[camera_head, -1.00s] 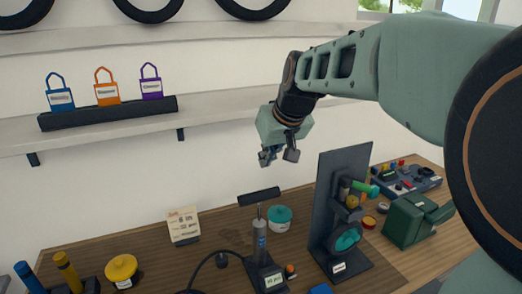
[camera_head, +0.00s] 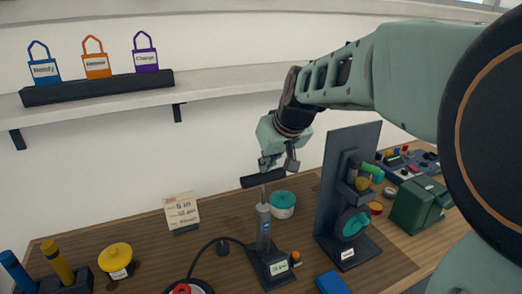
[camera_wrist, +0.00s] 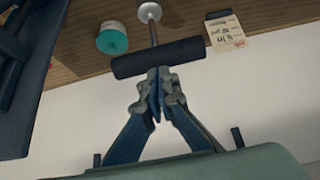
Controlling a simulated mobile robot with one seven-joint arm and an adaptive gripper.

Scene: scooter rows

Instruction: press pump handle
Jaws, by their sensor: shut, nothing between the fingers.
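The pump (camera_head: 263,236) stands upright on the wooden bench, with a grey body and a labelled dark base. Its black bar handle (camera_head: 262,179) sits on top of a thin rod that is drawn out above the body. My gripper (camera_head: 278,164) is shut and empty, just above and behind the handle in the head view. In the wrist view the shut fingertips (camera_wrist: 159,70) meet at the middle of the black handle (camera_wrist: 158,58). Whether they touch it or hover just over it, I cannot tell.
A teal-lidded jar (camera_head: 283,205) stands right behind the pump. A dark upright panel stand (camera_head: 341,200) rises to its right. A note card (camera_head: 182,212) and a yellow-lidded pot (camera_head: 116,258) are to the left. A black hose curves left from the pump.

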